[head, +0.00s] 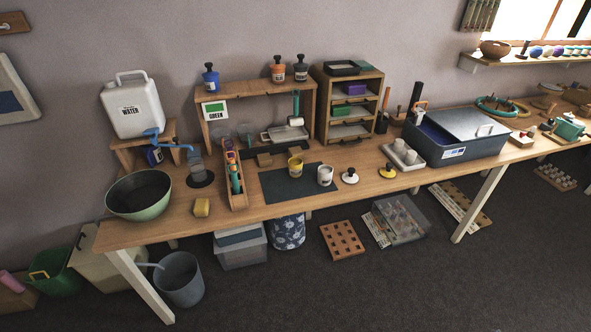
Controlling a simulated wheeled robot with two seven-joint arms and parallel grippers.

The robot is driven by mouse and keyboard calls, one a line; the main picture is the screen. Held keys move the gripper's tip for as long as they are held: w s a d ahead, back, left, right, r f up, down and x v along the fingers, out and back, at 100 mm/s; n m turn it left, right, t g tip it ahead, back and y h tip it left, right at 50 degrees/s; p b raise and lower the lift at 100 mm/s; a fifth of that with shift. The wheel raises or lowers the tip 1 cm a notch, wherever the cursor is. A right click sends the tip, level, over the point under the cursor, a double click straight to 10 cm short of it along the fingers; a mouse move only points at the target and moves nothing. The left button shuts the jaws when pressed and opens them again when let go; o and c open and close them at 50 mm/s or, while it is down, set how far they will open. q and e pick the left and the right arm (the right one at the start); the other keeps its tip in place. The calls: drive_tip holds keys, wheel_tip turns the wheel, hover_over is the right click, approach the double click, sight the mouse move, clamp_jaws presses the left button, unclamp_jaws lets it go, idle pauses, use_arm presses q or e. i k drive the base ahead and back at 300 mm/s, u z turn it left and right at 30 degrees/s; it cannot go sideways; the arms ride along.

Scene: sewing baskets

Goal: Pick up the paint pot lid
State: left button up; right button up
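A white lid-like disc with a dark knob (350,177) lies on the wooden table, just right of the dark mat. A similar yellow disc with a dark knob (388,171) lies a little further right. I cannot tell for certain which is the paint pot lid. A yellow pot (295,168) and a white pot (325,177) stand on the dark mat (277,187), to the left of the discs. Neither of my grippers is in view.
A green bowl (121,205), a yellow sponge (202,208) and a wooden tool box (238,199) occupy the left of the table.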

sight(388, 172)
drive_tip(key=z, duration=0.4)
drive_tip(key=k, duration=0.5)
drive_tip(key=z, duration=1)
drive_tip(key=k, duration=0.85)
drive_tip(key=z, duration=0.7)
drive_tip(key=i, duration=3.8)
drive_tip(key=u, duration=0.65)
drive_tip(key=i, duration=1.2)
drive_tip(key=u, duration=1.85)
drive_tip(key=i, duration=1.1)
drive_tip(key=u, duration=0.8)
